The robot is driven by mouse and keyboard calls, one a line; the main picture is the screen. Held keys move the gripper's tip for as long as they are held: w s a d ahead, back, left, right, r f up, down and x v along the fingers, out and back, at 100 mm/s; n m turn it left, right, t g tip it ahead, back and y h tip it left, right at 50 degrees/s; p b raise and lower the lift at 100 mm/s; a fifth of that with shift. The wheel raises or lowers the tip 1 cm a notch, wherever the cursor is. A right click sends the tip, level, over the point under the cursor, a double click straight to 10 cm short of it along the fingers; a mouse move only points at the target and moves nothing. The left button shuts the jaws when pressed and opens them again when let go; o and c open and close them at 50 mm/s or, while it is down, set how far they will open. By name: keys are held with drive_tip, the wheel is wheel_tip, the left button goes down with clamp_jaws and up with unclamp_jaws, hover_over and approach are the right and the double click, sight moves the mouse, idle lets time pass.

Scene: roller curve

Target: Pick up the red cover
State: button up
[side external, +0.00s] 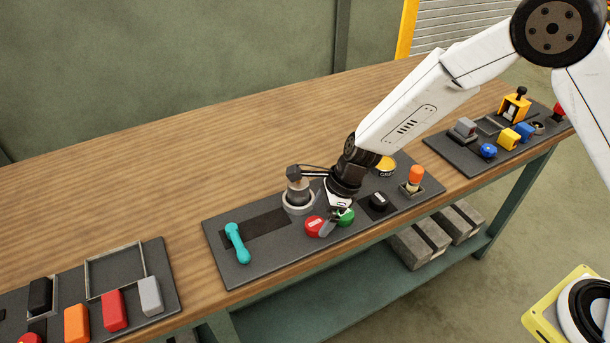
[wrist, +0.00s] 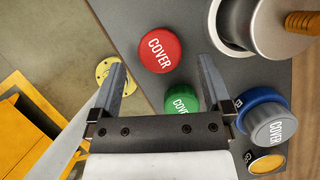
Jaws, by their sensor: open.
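The red cover (wrist: 160,49) is a round cap with white "COVER" lettering. In the wrist view it lies beyond and between the spread fingertips of my gripper (wrist: 160,66), with a gap on each side. In the side view the red cover (side external: 314,227) sits on the dark middle panel (side external: 230,272), near its front edge. My gripper (side external: 330,218) is open and empty just right of it there, partly hiding it and the green cover. Whether a finger touches the red cover, and the exact height above it, I cannot tell.
A green cover (wrist: 181,103) lies close to the red one, by the right finger. A teal handle (side external: 237,242) stands left on the panel. The wooden table (side external: 150,190) behind is clear.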

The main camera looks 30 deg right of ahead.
drive_tip(key=shift+x, duration=1.4)
drive_tip(key=c, duration=1.3)
drive_tip(key=shift+w+r, duration=0.1)
drive_tip(key=shift+r, duration=0.1)
drive_tip(key=shift+r, duration=0.55)
drive_tip(key=s+d+r, duration=0.1)
drive_tip(key=s+r, duration=0.3)
drive_tip(key=s+d+r, duration=0.2)
drive_tip(key=s+r, duration=0.1)
drive_tip(key=s, duration=0.1)
drive_tip(key=s+d+r, duration=0.2)
drive_tip(key=s+r, duration=0.2)
drive_tip(key=s, duration=0.1)
drive_tip(key=shift+r, duration=0.3)
drive_tip(key=shift+s, duration=0.1)
